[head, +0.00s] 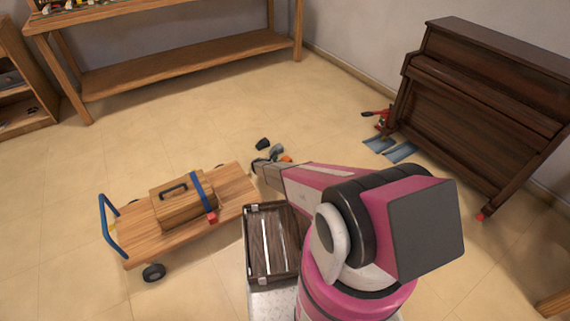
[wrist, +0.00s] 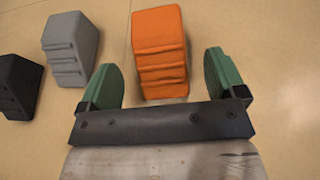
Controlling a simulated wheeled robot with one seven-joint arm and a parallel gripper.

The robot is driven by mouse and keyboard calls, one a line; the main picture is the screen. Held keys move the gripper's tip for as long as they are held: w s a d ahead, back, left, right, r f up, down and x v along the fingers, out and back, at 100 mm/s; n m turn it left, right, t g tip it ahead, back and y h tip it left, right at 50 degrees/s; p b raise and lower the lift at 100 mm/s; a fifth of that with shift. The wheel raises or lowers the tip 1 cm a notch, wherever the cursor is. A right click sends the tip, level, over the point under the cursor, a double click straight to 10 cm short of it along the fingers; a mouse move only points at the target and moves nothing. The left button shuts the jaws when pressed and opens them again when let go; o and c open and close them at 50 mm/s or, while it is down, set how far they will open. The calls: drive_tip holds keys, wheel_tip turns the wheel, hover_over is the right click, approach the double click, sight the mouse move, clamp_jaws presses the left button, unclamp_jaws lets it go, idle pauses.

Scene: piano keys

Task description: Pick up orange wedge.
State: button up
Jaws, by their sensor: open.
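The orange wedge (wrist: 160,53) lies on the floor in the wrist view, a block with ridged steps on its near face. My gripper (wrist: 160,82) is open, with green finger pads on either side of the wedge's near end. The left finger stands a little apart from it, and the right finger is also apart from it. I cannot tell how high the fingers are above the floor. In the head view the orange wedge (head: 287,158) shows as a small patch beyond the end of my arm, and my gripper (head: 262,166) is small there.
A grey wedge (wrist: 72,45) and a black wedge (wrist: 20,87) lie left of the orange one. A wooden cart (head: 235,184) carrying a wooden box (head: 180,207) stands to the left, near my gripper. A dark piano (head: 480,110) stands right. Open floor (head: 190,115) lies behind.

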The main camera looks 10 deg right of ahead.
drive_tip(key=x, duration=0.4)
drive_tip(key=shift+a+f, duration=0.15)
drive_tip(key=shift+f, duration=0.1)
drive_tip(key=c, duration=1.1)
drive_tip(key=shift+r, duration=0.1)
